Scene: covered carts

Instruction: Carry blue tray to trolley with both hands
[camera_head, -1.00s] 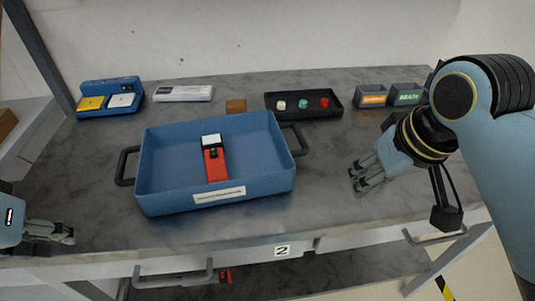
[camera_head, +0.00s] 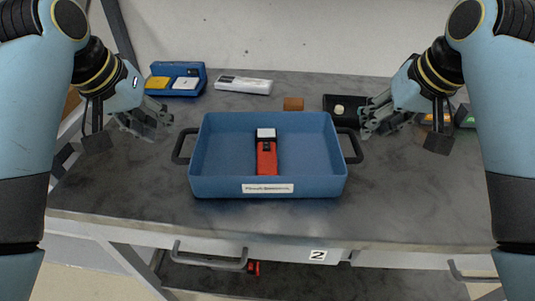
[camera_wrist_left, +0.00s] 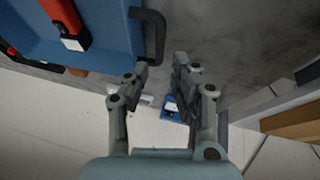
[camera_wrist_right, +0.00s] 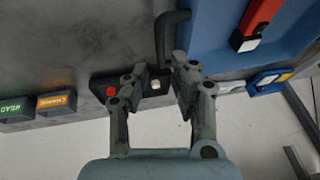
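The blue tray (camera_head: 220,187) sits on the grey table (camera_head: 420,200), with a red-and-black device with a white top (camera_head: 266,155) lying in it. It has a black handle on its left side (camera_head: 181,147) and one on its right side (camera_head: 353,146). My left gripper (camera_head: 160,125) is open and empty above and left of the left handle; in the left wrist view the handle (camera_wrist_left: 153,38) is just ahead of the fingers. My right gripper (camera_head: 366,128) is open and empty near the right handle, which shows in the right wrist view (camera_wrist_right: 162,35). No trolley is identifiable.
Behind the tray are a blue case with yellow and white blocks (camera_head: 176,79), a white device (camera_head: 243,85), a brown block (camera_head: 293,104) and a black button tray (camera_head: 333,108). Labelled bins (camera_wrist_right: 55,103) stand beyond my right gripper. Drawer handles (camera_head: 210,259) line the front.

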